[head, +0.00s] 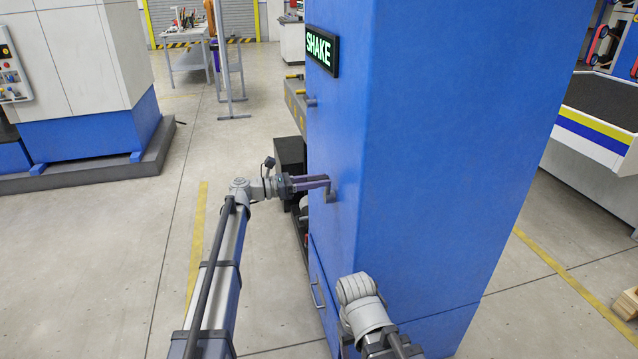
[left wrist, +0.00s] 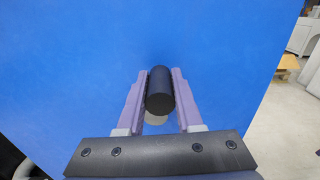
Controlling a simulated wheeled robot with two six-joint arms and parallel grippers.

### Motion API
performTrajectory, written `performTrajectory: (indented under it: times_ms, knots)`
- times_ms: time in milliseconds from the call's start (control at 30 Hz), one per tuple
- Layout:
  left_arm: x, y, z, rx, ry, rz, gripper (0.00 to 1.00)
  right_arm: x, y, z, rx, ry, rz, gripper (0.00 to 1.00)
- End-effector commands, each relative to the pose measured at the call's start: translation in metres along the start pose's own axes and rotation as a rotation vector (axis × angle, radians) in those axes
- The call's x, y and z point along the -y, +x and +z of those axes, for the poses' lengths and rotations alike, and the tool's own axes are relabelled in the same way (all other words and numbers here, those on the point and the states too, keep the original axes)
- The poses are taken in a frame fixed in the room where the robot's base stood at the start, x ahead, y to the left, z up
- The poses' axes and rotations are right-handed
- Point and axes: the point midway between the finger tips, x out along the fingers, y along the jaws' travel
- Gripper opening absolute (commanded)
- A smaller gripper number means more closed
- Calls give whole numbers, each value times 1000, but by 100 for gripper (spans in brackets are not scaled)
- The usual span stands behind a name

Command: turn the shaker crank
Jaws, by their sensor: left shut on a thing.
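The shaker crank (head: 331,195) is a small grey part on the face of a tall blue cabinet (head: 430,150). My left gripper (head: 326,182) reaches it from the left with purple fingers. In the left wrist view, the left gripper (left wrist: 160,88) is shut on the crank's dark cylindrical handle (left wrist: 161,92), one finger on each side. A grey round part (left wrist: 156,119) shows behind the handle against the blue panel. The crank's arm is mostly hidden. My right arm shows at the bottom of the head view, but its gripper is not seen.
A lit "SHAKE" sign (head: 322,50) is fixed high on the cabinet. A drawer-like handle (head: 317,292) sits low on its face. Dark equipment (head: 290,155) stands close behind my left gripper. Open concrete floor lies to the left.

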Motion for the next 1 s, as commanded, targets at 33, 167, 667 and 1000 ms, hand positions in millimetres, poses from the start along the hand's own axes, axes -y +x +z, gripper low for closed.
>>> performTrajectory:
  times_ms: [33,167,667,1000]
  knots:
    - [-4,0,1,0,-36,0,0,0,-1,0,0,0,0,64]
    - [-12,0,1,0,-135,0,0,0,-1,0,0,0,0,64]
    - [-30,0,-1,0,-409,0,0,0,2,0,0,0,0,64]
    - [-32,0,-1,-1,-452,0,0,0,2,0,0,0,0,64]
